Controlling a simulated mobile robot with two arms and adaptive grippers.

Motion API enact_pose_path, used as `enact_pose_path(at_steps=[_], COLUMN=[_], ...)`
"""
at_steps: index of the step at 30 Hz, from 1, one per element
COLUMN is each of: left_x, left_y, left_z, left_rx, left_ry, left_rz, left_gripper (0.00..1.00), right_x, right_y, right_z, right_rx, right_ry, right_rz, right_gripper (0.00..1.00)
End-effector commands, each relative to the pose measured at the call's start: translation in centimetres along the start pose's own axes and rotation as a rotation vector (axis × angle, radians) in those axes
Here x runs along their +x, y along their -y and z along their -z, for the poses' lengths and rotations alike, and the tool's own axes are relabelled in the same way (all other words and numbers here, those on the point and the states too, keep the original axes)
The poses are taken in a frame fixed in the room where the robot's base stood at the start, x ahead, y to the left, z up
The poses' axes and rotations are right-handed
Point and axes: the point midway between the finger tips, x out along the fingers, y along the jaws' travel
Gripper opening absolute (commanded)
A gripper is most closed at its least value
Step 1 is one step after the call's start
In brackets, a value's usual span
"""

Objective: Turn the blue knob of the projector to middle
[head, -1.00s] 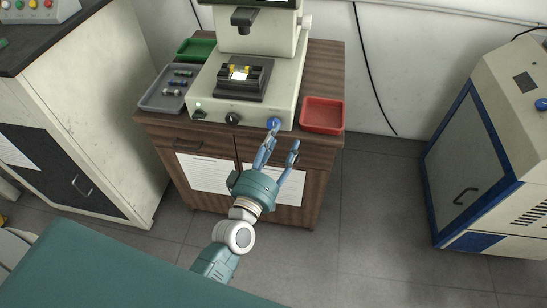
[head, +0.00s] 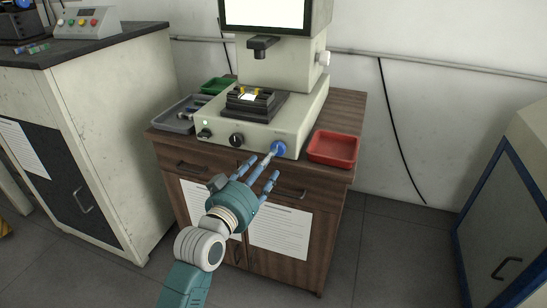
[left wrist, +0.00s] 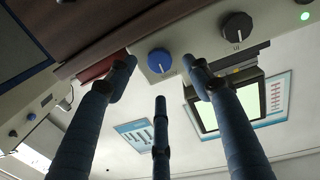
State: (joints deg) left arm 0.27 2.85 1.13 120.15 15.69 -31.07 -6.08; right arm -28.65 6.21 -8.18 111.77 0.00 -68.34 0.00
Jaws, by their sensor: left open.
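The projector (head: 262,130) is a cream machine with a lit screen on top, standing on a wooden cabinet. Its blue knob (head: 278,148) is at the right of the front panel, with a black knob (head: 236,140) to its left. In the left wrist view the blue knob (left wrist: 159,61) shows a pale pointer mark, and the black knob (left wrist: 237,27) is at upper right. My left gripper (head: 266,167) is open and empty, just in front of and below the blue knob. In the wrist view two fingertips flank the knob; I cannot tell whether any finger touches it. My right gripper is not in view.
A red tray (head: 333,148) is right of the projector, close to the knob. A grey tray (head: 176,117) and a green tray (head: 217,85) are on the left. A counter unit stands at left, a blue-edged cabinet (head: 515,215) at right. Floor between is clear.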

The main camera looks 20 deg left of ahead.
Motion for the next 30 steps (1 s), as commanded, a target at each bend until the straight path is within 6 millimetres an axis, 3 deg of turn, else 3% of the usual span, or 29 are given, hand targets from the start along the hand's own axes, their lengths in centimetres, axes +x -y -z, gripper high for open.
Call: enact_pose_path(at_steps=[3, 9, 21, 28, 30], left_x=[2.4, 5.0, 5.8, 5.8, 5.8], left_y=[0.0, 0.0, -0.1, 0.0, 0.0], left_z=[0.0, -0.1, 0.0, -0.1, -0.1], left_rx=[-0.002, -0.002, -0.002, -0.002, -0.002], left_ry=[-0.003, -0.001, 0.000, 0.000, 0.001], left_rz=[-0.001, -0.001, -0.001, -0.001, -0.001], left_gripper=[0.51, 0.51, 0.51, 0.07, 0.06], right_x=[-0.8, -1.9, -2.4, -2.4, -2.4], right_y=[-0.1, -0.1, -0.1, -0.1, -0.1], right_z=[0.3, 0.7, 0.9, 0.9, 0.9], right_rx=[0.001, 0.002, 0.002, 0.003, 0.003], right_ry=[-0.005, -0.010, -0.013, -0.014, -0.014], right_rz=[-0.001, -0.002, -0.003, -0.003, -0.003], right_gripper=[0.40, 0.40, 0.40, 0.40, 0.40])
